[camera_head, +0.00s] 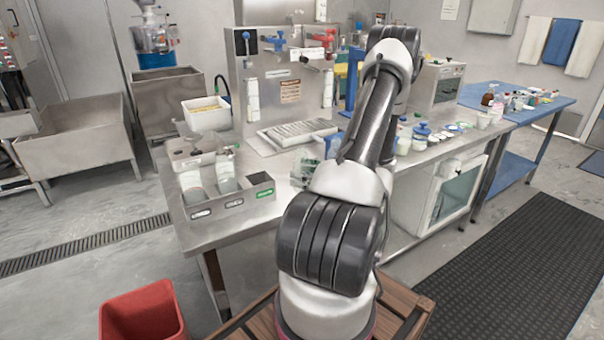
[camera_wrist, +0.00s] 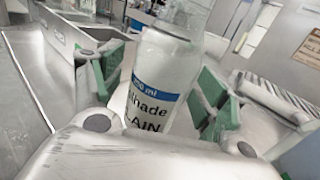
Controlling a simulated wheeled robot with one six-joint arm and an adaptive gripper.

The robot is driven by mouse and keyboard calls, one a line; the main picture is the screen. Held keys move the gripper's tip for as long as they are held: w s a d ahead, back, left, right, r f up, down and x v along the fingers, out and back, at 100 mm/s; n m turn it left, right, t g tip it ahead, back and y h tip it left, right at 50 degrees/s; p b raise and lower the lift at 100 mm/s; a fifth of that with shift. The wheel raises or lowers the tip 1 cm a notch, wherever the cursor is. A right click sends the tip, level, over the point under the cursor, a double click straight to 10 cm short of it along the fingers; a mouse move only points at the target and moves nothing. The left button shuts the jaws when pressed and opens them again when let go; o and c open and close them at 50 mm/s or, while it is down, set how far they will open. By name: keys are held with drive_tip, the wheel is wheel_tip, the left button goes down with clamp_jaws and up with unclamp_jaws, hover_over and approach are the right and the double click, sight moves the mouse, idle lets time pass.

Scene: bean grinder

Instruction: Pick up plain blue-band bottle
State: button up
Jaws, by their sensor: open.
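The plain blue-band bottle (camera_wrist: 162,88) stands large in the middle of the wrist view. It has a white label with a blue "250 ml" band and "PLAIN" lettering, and clear walls above. My gripper (camera_wrist: 160,95) is open, with a green-padded finger on each side of the bottle. I cannot tell whether either pad touches it. The bottle's base is hidden behind the gripper's body. In the head view, my gripper (camera_head: 306,163) is low over the steel bench, partly hidden by my arm, and the bottle is not clearly distinguishable there.
A steel divided bin (camera_head: 232,200) holding bottles stands at the bench's left front. A ribbed tray (camera_head: 297,133) lies behind my gripper. Several small jars (camera_head: 422,130) line the bench to the right. A red bin (camera_head: 143,315) stands on the floor.

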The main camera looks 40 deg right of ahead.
drive_tip(key=c, duration=0.9)
